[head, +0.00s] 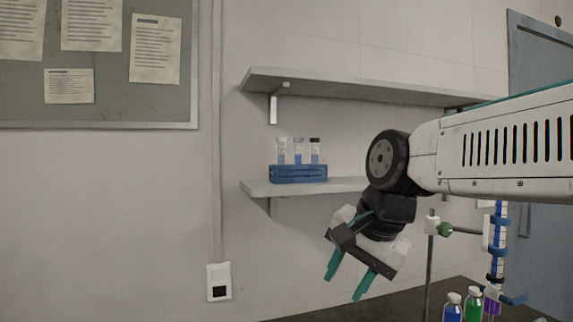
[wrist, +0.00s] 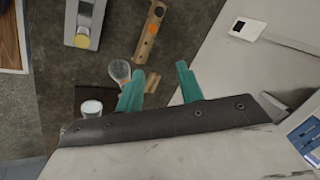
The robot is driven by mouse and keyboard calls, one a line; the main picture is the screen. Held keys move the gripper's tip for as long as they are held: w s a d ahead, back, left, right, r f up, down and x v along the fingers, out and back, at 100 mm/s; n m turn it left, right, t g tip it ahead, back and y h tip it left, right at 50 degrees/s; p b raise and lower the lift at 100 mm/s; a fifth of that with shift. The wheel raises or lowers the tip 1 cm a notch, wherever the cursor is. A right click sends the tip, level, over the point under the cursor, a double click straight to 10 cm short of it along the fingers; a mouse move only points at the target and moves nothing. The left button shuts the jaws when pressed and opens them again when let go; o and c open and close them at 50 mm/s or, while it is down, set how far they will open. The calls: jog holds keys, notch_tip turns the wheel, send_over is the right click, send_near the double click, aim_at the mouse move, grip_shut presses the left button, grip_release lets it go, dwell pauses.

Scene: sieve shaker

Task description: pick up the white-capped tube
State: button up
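The left tube (head: 282,152) has a pale cap that looks white. The middle tube (head: 298,152) has a greyish cap, and the right tube (head: 315,152) has a dark cap. The cap colours are hard to tell at this size. My gripper (head: 343,288) is open and empty, pointing down, below and to the right of the rack. Its teal fingers show apart in the wrist view (wrist: 160,82), with nothing between them.
The lower shelf (head: 350,184) sits under an upper shelf (head: 370,88). A stand (head: 428,265) and bottles with blue (head: 452,310) and green liquid (head: 473,305) are at lower right. The wrist view shows a white cup (wrist: 91,108) and a wooden piece (wrist: 150,32) below.

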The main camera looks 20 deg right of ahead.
jog(key=w+r+m+t+y, duration=0.1)
jog(key=w+r+m+t, duration=0.3)
jog(key=w+r+m, duration=0.85)
jog(key=m+t, duration=0.4)
jog(key=m, duration=0.6)
send_near(284, 139)
jog(key=d+x, duration=0.1)
jog(key=x, duration=0.3)
jog(key=shift+w+a+f+y, duration=0.2)
jog(key=shift+w+a+y, duration=0.1)
jog(key=shift+a+y, duration=0.2)
jog(key=x, duration=0.6)
jog(key=shift+w+f, duration=0.1)
jog(key=shift+w, duration=0.3)
grip_shut()
